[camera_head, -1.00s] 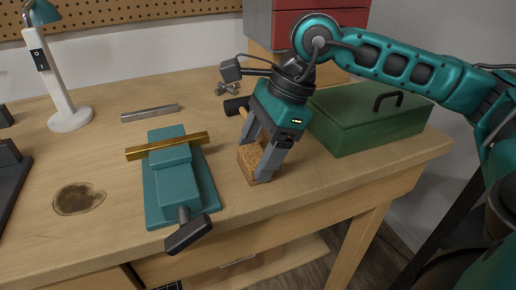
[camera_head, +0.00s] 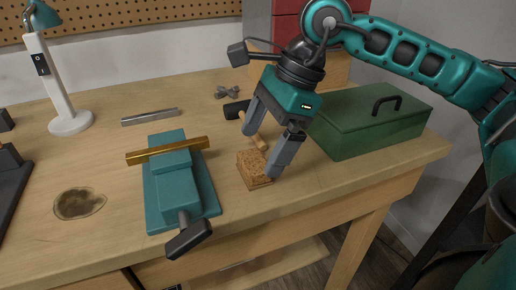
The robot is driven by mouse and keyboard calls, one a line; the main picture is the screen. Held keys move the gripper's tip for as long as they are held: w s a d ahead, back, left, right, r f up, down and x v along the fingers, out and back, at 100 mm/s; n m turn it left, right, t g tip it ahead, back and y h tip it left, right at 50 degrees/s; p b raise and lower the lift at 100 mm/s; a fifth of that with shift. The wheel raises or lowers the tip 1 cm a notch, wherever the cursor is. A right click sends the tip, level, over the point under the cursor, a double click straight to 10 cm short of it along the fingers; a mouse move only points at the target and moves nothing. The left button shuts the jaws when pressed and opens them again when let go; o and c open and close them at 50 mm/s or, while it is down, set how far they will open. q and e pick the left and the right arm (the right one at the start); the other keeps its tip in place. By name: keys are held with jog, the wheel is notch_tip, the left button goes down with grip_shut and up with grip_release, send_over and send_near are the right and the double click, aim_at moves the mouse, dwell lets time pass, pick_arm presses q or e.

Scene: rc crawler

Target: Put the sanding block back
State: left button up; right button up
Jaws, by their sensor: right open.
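The sanding block (camera_head: 253,170) is a small, brown, speckled block. It lies on the workbench near the front edge, between the vise and the green toolbox. My right gripper (camera_head: 261,155) is open, with its two grey fingers spread just above and to the right of the block. One fingertip is close to the block's right side; I cannot tell whether it touches. My left gripper is not in view.
A teal vise (camera_head: 181,196) holding a brass bar stands left of the block. A hammer (camera_head: 246,121) lies behind it. A green toolbox (camera_head: 370,124) is at the right. A wing-shaped metal part (camera_head: 228,92), a metal bar (camera_head: 150,116) and a lamp (camera_head: 68,121) are farther back.

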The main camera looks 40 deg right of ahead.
jog(key=p+v, duration=0.1)
jog(key=v, duration=0.8)
